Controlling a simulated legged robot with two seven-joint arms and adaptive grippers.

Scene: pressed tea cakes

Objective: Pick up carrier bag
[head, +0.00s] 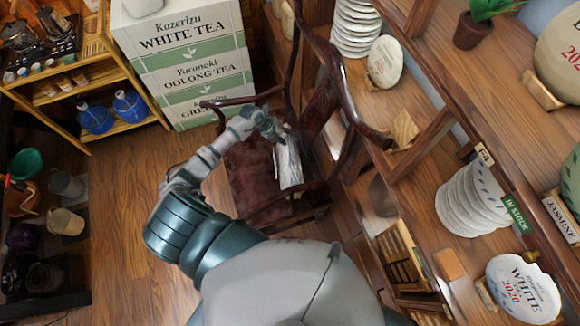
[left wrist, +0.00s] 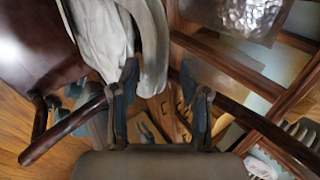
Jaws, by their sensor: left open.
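The carrier bag (head: 289,166) is pale whitish-grey and stands on the right side of the dark red chair seat (head: 247,160). My left gripper (head: 271,131) is at the bag's upper end in the head view. In the left wrist view the bag (left wrist: 103,38) hangs in the upper left, and its pale handle loop curves down to between the two fingers. The left gripper (left wrist: 163,98) is open, with a finger on each side of the loop's lower end. Whether the fingers touch it I cannot tell. My right gripper is not in view.
The chair's dark wooden back and arm (head: 345,85) rise close around the bag. Shelves with stacked white tea cakes (head: 470,205) stand to the right. Labelled tea boxes (head: 190,60) stand behind. The wooden floor (head: 125,220) on the left is clear.

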